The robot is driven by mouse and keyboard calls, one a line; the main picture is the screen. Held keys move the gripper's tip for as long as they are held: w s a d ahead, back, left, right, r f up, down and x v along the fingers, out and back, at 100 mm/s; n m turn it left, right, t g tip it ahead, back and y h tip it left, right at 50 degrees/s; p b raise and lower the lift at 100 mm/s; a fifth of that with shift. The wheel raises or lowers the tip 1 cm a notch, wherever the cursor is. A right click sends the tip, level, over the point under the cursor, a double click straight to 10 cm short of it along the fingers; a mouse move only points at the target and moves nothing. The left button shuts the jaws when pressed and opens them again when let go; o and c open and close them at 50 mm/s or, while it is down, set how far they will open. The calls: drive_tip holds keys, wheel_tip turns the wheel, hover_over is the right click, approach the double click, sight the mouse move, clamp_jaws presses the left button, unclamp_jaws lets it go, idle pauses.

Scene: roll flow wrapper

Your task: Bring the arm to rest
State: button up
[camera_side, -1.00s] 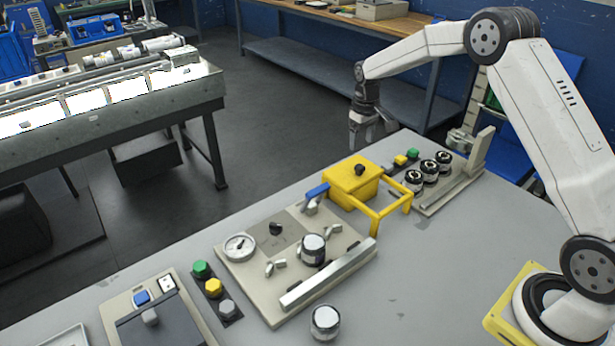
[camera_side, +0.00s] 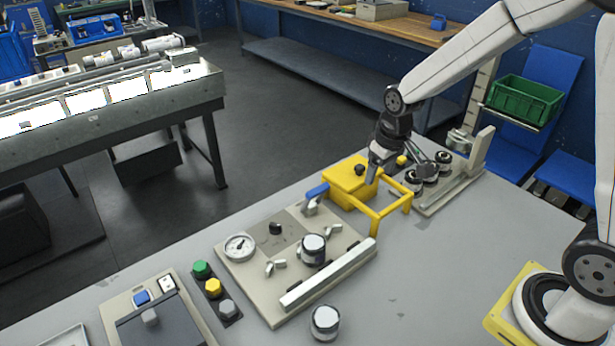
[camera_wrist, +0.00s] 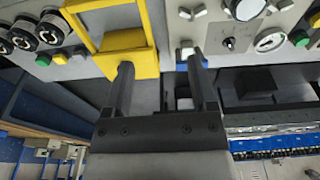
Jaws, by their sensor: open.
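My gripper (camera_side: 388,176) is open and empty in the side view. It hangs in the air near the yellow box (camera_side: 350,181) with its yellow frame, at the far part of the grey table (camera_side: 420,285). It hides part of the black-and-white rollers (camera_side: 443,157) from this camera. In the wrist view my two gripper fingers (camera_wrist: 160,82) stand well apart with nothing between them. The yellow box (camera_wrist: 130,60) lies beyond the left finger. I cannot tell the exact height above the box.
A panel with a gauge (camera_side: 239,247) and a metal bar stands mid-table. Green, yellow and grey buttons (camera_side: 213,288) sit left of it. A loose roller (camera_side: 325,322) stands near the front. A green bin (camera_side: 524,100) is behind.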

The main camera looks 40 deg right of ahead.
drive_tip(key=s+a+f, duration=0.1)
drive_tip(key=s+a, duration=0.2)
drive_tip(key=s, duration=0.8)
drive_tip(key=shift+s+a+t, duration=0.2)
drive_tip(key=shift+a+t, duration=0.05)
drive_tip(key=shift+t, duration=0.15)
